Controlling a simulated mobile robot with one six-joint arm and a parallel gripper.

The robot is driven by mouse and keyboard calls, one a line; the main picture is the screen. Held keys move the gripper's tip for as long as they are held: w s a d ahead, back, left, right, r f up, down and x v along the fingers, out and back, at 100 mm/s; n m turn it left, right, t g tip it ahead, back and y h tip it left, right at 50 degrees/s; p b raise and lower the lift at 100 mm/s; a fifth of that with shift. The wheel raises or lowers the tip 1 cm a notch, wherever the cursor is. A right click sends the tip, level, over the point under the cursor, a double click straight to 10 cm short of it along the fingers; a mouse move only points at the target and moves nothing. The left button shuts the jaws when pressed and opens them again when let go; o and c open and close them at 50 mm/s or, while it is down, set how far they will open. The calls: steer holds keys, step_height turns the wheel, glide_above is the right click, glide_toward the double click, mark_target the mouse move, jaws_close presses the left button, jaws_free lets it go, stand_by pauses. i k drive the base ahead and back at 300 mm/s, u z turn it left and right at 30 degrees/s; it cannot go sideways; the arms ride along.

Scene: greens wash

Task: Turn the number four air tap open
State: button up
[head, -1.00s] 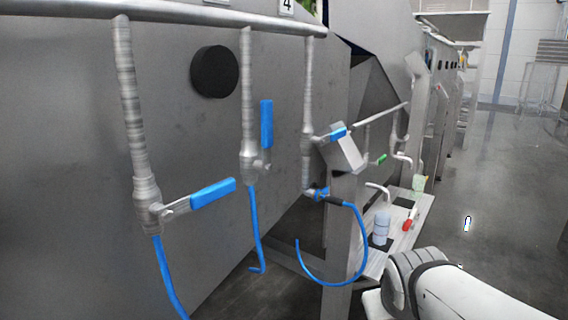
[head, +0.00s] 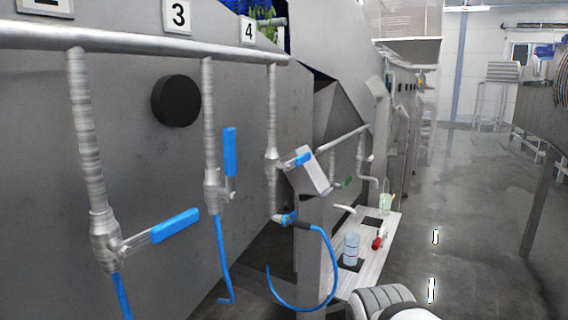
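The plate numbered 4 (head: 248,30) is at the upper middle of the head view. Just right of it, a grey pipe (head: 271,105) drops from the rail to the number four tap. My gripper is not in view; only a white and grey part of my arm shows at the bottom edge.
Tap three's blue lever (head: 230,152) stands upright, along its pipe. The nearest tap's lever (head: 175,225) points right. A bench (head: 345,283) holds a pale blue jar (head: 351,249) and a red-handled item (head: 377,240).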

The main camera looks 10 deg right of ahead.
mark_target(301, 159)
steer(key=u, duration=2.1)
steer(key=k, duration=1)
steer(key=z, duration=1.4)
steer(key=i, duration=1)
steer(key=z, duration=0.1)
